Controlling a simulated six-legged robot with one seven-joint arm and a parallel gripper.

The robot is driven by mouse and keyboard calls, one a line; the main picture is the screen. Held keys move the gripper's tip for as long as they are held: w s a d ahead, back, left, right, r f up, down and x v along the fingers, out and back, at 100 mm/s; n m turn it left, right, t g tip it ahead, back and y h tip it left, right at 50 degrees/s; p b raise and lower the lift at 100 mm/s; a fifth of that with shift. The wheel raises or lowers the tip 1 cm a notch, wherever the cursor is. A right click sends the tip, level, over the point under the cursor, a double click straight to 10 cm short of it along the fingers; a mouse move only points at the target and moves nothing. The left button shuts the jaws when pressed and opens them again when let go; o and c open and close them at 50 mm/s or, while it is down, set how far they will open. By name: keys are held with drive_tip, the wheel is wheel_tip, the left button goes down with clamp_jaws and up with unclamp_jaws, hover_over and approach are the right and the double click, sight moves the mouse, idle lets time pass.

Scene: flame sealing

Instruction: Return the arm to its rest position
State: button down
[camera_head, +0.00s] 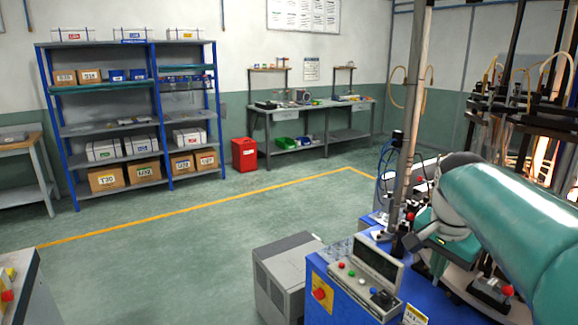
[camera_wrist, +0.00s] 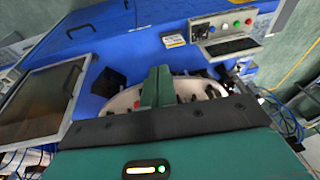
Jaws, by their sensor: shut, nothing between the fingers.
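My gripper (camera_wrist: 158,75) shows in the wrist view as two green fingers close together, shut and empty. It is above a pale round plate (camera_wrist: 122,101) with dark parts around its rim, on the blue machine (camera_wrist: 130,45). I cannot tell how far above the plate the fingertips are. In the head view my teal arm reaches in from the right over the blue machine (camera_head: 325,290). My fingers cannot be made out clearly there.
A control panel (camera_head: 360,275) with coloured buttons stands at the machine's front. A metal post (camera_head: 409,120) rises beside my arm, and racks with hoses (camera_head: 530,110) stand behind it. A grey cabinet (camera_head: 285,270) is left of the machine. The floor (camera_head: 170,255) further left is clear.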

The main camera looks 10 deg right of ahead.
drive_tip(key=s+a+f+n+t, duration=0.1)
drive_tip(key=s+a+f+n, duration=0.1)
drive_tip(key=a, duration=0.4)
drive_tip(key=s+a+f+n+t+y, duration=0.1)
drive_tip(key=s+a+f+n, duration=0.2)
drive_tip(key=s+a+n, duration=0.2)
drive_tip(key=s+a+f+n+t, duration=0.1)
drive_tip(key=s+a+f+n, duration=0.1)
drive_tip(key=a+n, duration=0.3)
drive_tip(key=s+a, duration=0.1)
drive_tip(key=a, duration=0.3)
drive_tip(key=shift+s+f+n+y, duration=0.35)
drive_tip(key=shift+s+n+y, duration=0.05)
